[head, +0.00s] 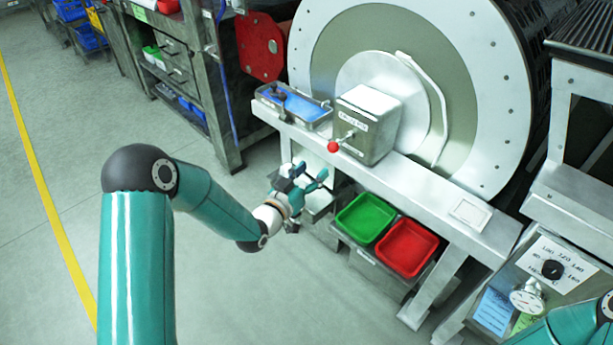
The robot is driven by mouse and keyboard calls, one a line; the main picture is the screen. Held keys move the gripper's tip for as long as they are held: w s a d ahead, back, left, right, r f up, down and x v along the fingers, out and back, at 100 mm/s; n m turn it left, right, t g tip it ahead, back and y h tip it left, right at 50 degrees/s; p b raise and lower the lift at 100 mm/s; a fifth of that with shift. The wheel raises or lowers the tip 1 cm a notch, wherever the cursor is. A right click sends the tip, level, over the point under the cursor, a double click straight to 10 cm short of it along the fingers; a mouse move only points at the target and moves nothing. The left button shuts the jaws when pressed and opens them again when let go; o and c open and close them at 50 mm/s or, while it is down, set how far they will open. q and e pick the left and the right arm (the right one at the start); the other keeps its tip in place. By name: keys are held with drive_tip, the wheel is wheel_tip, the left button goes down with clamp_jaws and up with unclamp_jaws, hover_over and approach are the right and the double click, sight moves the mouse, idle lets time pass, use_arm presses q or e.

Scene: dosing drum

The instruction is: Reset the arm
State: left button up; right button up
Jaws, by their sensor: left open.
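My left arm comes in from the left, bent at the elbow, and reaches toward the bench (420,187). My left gripper (312,181) is open, with no object visible between its fingers. It is in front of the bench's near edge, below the blue-lined tray and left of the green bin. Part of my right arm shows at the bottom right corner, but its gripper is out of the picture.
A large drum (478,70) stands behind the bench. A metal box with a red-knobbed lever (333,147) and a blue-lined tray (297,105) stand on the bench. A green bin (365,218) and a red bin (407,247) sit below. Floor at left is clear.

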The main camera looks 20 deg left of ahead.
use_arm(q)
drive_tip(key=shift+v, duration=0.85)
drive_tip(key=s+d+f+n+g, duration=0.1)
drive_tip(key=s+d+f+g, duration=0.25)
drive_tip(key=s+f, duration=0.35)
drive_tip(key=s+d+f+g, duration=0.2)
drive_tip(key=s+f+g, duration=0.25)
drive_tip(key=f, duration=0.45)
drive_tip(key=s+d+f+n+g, duration=0.1)
drive_tip(key=s+d+f+g, duration=0.15)
drive_tip(key=s+f, duration=0.45)
drive_tip(key=s+f+g, duration=0.3)
drive_tip(key=s+g, duration=0.4)
drive_tip(key=s, duration=0.7)
wheel_tip(320, 180, up, 13)
drive_tip(key=p, duration=1.3)
drive_tip(key=shift+w+d, duration=0.35)
drive_tip(key=shift+w, duration=0.15)
drive_tip(key=shift+f+t, duration=0.25)
drive_tip(key=shift+f, duration=0.05)
drive_tip(key=c, duration=0.3)
drive_tip(key=shift+w, duration=0.1)
